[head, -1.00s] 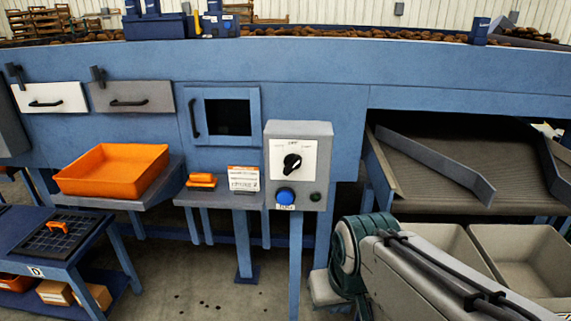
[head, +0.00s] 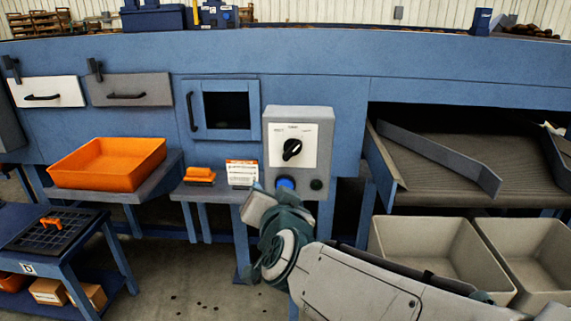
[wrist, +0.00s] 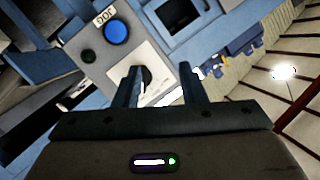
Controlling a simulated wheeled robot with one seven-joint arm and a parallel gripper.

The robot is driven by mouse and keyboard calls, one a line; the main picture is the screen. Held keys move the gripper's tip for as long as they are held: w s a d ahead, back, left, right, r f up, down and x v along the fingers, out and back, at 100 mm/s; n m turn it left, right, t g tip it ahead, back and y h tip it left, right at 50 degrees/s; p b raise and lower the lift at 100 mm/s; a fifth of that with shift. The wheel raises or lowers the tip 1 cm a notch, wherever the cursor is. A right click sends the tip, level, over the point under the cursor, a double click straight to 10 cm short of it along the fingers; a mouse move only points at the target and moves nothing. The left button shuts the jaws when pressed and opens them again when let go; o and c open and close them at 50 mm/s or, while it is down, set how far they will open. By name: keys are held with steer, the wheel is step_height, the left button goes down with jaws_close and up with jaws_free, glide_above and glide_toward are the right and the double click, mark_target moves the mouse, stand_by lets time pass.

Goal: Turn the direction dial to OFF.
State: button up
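The direction dial (head: 292,149) is a black knob on a white plate on a grey control box (head: 325,150). Small lettering stands above and beside it; its exact pointer setting is too small to read surely. In the wrist view the dial (wrist: 147,78) appears tilted, partly hidden behind the left finger. My gripper (wrist: 160,72) is open and empty, its two fingers apart and facing the plate, with the dial between them, nearer the left finger. I cannot tell whether they touch. In the head view my wrist is below the box, and the fingers cannot be made out.
A blue JOG button (wrist: 117,32) and a dark green button (wrist: 88,56) sit on the same box, below the dial. An orange tray (head: 107,165) and a small shelf with an orange item (head: 200,174) are left. Grey bins (head: 430,250) stand right.

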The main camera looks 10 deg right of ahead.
mark_target(291, 154)
steer(key=w+d+m+h, duration=0.1)
steer(key=w+d, duration=0.1)
steer(key=w, duration=0.2)
steer(key=w+d+r+m+t+h, duration=0.1)
steer(key=w+d+m+h, duration=0.1)
steer(key=w, duration=0.2)
steer(key=w+d+m+h+b, duration=0.1)
steer(key=w+d+h, duration=0.1)
steer(key=w, duration=0.2)
steer(key=shift+w+d+r+m+t, duration=0.15)
steer(key=shift+w+r+m+t, duration=0.1)
steer(key=shift+w+m+t, duration=0.15)
jaws_close()
